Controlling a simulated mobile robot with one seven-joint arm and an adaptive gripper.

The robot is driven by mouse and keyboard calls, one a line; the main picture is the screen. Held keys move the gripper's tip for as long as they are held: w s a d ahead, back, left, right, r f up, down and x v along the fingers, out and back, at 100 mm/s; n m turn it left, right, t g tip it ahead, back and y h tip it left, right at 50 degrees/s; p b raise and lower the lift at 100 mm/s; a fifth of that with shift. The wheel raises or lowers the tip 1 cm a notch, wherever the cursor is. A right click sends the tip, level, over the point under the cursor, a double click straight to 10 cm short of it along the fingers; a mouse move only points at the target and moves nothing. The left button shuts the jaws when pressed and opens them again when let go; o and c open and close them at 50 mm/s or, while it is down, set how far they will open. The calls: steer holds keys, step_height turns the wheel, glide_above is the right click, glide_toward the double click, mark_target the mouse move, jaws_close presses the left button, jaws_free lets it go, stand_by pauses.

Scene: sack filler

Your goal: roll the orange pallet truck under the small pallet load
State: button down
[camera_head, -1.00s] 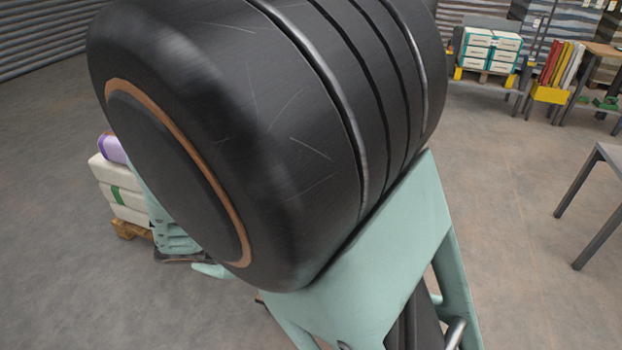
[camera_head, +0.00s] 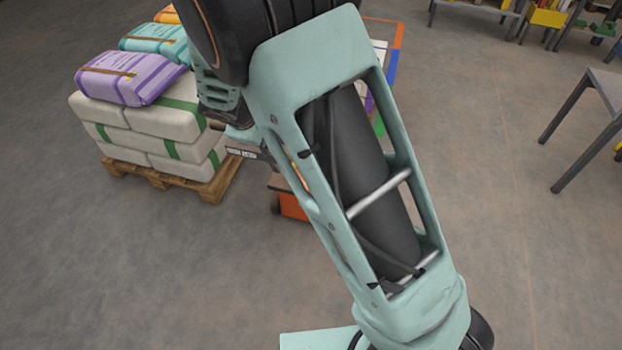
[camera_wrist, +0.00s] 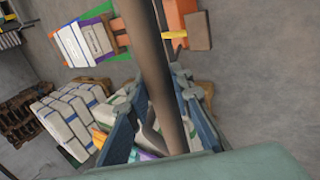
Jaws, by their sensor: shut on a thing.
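The small pallet load stands at the left in the head view: white sacks (camera_head: 150,120) with green bands on a wooden pallet (camera_head: 172,181), with purple, teal and orange sacks on top. The orange pallet truck (camera_head: 293,206) shows only in part, low beside the load's right side and apart from it in the picture; my arm hides most of it. Its orange body also shows at the top of the wrist view (camera_wrist: 181,14). My gripper (camera_wrist: 162,100) is shut on a brown-grey bar (camera_wrist: 155,55), seemingly the truck's handle. In the head view my gripper is mostly hidden behind my arm.
A grey table (camera_head: 598,95) stands at the right, with shelving and a yellow bin (camera_head: 548,18) behind. In the wrist view, banded white sacks (camera_wrist: 70,115) and dark pallets (camera_wrist: 20,115) show at the left. Floor is clear in front of the load and at right centre.

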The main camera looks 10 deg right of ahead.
steer(key=w+d+p, duration=0.3)
steer(key=w+d, duration=0.2)
steer(key=w, duration=0.6)
steer(key=w+d+p, duration=0.4)
steer(key=w, duration=0.8)
steer(key=shift+w+d, duration=0.25)
steer(key=shift+d, duration=0.1)
steer(key=shift+s, duration=0.15)
